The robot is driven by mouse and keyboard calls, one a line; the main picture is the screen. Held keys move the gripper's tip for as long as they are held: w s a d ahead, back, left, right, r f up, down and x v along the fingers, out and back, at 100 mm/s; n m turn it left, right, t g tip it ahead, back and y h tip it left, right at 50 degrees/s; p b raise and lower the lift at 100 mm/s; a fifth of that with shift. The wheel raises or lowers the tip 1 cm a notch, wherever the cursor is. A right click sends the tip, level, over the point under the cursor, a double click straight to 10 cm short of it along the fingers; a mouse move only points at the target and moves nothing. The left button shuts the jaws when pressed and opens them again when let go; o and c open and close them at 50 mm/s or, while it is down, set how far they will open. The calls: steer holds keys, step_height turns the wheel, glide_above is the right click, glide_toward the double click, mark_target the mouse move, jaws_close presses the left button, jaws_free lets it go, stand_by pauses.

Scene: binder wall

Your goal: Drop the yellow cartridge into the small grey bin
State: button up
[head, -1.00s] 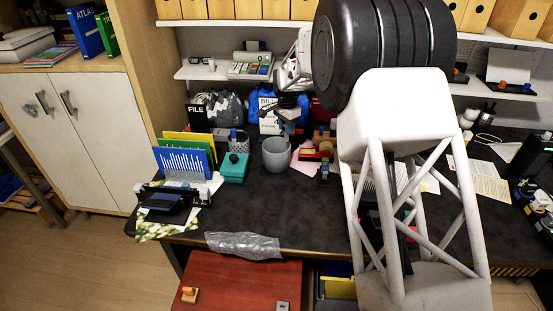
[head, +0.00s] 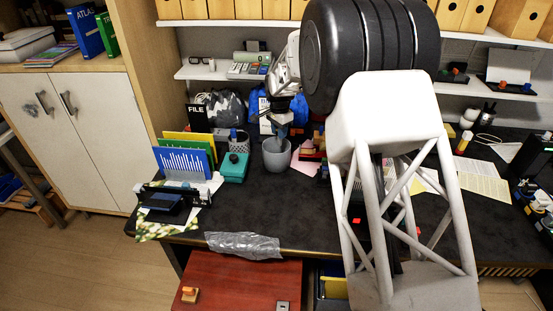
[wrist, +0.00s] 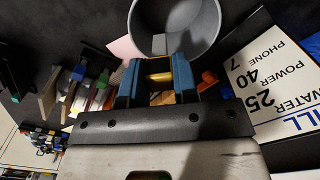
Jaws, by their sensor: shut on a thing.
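The small grey bin (head: 275,158) stands upright on the dark desk. In the wrist view its round rim and inside (wrist: 190,18) show just beyond my fingertips. My gripper (head: 282,131) is over the bin, its fingers pointing down at the opening. In the wrist view the blue fingers of my gripper (wrist: 157,72) are shut on the yellow cartridge (wrist: 159,66). Only a small part of the cartridge shows between the fingers; the rest is hidden. In the head view I cannot make out the cartridge.
A teal box (head: 235,167) and a mesh pen cup (head: 239,140) stand left of the bin. A bill sheet (wrist: 268,75) is close to my gripper. Pink paper (head: 305,158) and stamps lie to the right. The desk in front of the bin is clear.

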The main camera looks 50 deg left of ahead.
mark_target(279, 145)
steer(key=shift+f, duration=2.3)
steer(key=o, duration=1)
steer(key=shift+r, duration=3.85)
